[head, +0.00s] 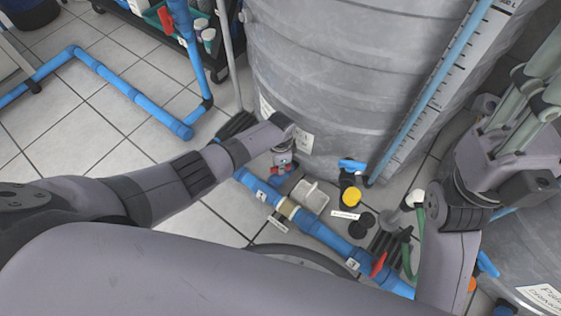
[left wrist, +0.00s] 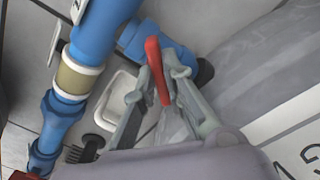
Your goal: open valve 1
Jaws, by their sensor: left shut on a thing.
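A red valve handle (left wrist: 157,72) stands on a blue pipe fitting (left wrist: 165,48) in the left wrist view. The fingers of my left gripper (left wrist: 160,80) are shut on this handle from both sides. In the head view my left gripper (head: 283,163) is low at the foot of the grey tank, over the blue pipe (head: 262,188); the handle is mostly hidden there. I cannot read a valve number beside it. My right gripper (head: 535,95) is raised at the right edge, away from the pipe; its fingertips are cut off by the frame.
A large grey tank (head: 330,70) stands close behind my left gripper. Blue pipes (head: 110,78) cross the tiled floor at left, where tiles are clear.

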